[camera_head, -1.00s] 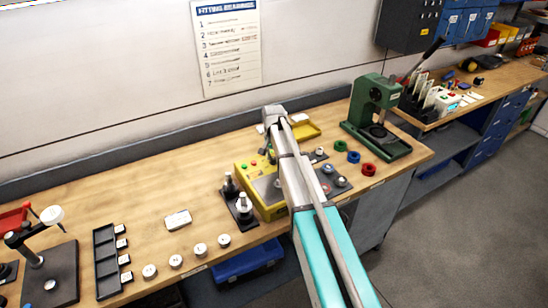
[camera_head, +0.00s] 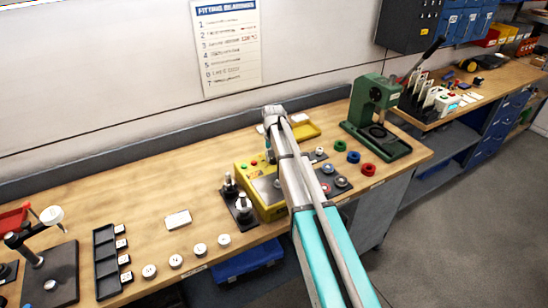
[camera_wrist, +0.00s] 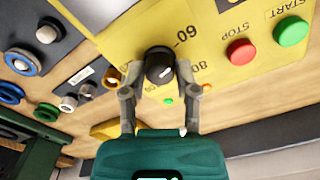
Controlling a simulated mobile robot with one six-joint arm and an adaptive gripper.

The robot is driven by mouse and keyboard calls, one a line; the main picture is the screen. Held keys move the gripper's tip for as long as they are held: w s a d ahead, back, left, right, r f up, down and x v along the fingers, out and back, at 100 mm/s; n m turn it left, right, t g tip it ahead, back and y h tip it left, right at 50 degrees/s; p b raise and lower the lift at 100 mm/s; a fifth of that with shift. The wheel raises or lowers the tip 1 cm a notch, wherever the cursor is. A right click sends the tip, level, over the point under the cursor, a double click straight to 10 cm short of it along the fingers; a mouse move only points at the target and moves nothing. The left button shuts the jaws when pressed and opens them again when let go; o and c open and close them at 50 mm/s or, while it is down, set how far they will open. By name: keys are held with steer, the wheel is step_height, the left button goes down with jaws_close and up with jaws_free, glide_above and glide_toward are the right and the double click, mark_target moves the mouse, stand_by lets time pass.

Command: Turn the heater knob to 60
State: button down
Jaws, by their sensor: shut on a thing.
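The heater is a yellow box (camera_head: 249,174) on the bench, partly hidden behind my arm in the head view. In the wrist view its yellow face (camera_wrist: 215,20) carries a black round knob (camera_wrist: 158,62) with a short white mark, beside the printed figures 60 and 80. The mark is on the knob's lower right side; its exact reading is hard to tell. My gripper (camera_wrist: 160,73) is shut on the knob, one finger on each side. In the head view my gripper (camera_head: 268,156) is small and partly hidden at the heater.
A red STOP button (camera_wrist: 240,51) and a green START button (camera_wrist: 291,31) sit on the same face. A green press (camera_head: 372,105) stands to the right on the bench. A small black stand (camera_head: 243,212) with metal parts is just left of the heater.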

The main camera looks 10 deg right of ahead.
steer(key=shift+c, duration=1.8)
jaws_free()
